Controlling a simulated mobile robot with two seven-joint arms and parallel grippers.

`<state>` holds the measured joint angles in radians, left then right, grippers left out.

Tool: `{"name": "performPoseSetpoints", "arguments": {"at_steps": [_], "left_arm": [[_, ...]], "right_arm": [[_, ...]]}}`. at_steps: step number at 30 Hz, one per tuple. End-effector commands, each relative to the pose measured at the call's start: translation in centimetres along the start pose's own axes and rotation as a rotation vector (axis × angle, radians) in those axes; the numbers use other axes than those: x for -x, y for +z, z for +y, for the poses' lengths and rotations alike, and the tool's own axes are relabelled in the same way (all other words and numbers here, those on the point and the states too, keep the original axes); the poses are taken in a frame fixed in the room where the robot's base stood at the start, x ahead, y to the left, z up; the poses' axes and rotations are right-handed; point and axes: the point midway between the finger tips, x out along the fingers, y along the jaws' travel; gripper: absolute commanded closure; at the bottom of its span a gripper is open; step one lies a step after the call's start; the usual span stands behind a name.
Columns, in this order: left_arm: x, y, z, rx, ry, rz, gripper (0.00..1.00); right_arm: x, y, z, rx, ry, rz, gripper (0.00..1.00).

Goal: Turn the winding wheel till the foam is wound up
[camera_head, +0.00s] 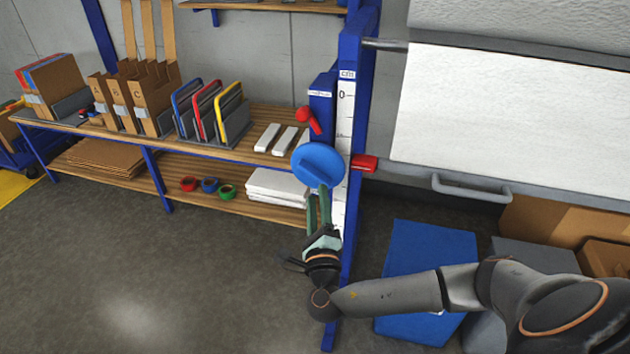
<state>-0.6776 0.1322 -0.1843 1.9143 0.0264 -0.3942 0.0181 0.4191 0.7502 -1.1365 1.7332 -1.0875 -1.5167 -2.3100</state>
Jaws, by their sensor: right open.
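The winding wheel (318,162) is a blue disc on the side of the blue upright post, left of the foam. The foam (510,122) is a wide white sheet hanging down on the right from a grey-white roll (530,22) at the top. My right gripper (318,200) is open, with green fingers pointing up just below the wheel; its tips reach the wheel's lower edge in the picture. I cannot tell whether they touch it. My left gripper is not in view.
A red lever (307,118) sits above the wheel. A red marker (364,163) stands beside the white cm scale (345,125). A grey bar with a handle (470,188) runs along the foam's lower edge. A wooden shelf (110,140) with folders stands left; the floor before it is clear.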

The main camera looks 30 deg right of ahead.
Motion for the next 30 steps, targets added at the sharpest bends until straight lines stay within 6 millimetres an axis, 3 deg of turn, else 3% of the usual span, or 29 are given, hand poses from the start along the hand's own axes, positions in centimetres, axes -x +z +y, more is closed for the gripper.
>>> {"name": "performPoseSetpoints", "arguments": {"at_steps": [3, 9, 21, 30], "left_arm": [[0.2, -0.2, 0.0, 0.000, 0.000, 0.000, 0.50], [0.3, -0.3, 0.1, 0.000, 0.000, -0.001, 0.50], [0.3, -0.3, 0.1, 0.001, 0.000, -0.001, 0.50], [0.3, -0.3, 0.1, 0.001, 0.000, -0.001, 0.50]], "right_arm": [[-2.4, 0.0, -0.1, 0.001, -0.003, 0.001, 0.54], [-4.7, 0.0, 0.0, -0.001, 0.000, 0.001, 0.54], [-5.3, 0.0, 0.1, -0.002, 0.002, 0.001, 0.55], [-5.3, 0.0, 0.1, -0.002, 0.002, 0.001, 0.89]]}}
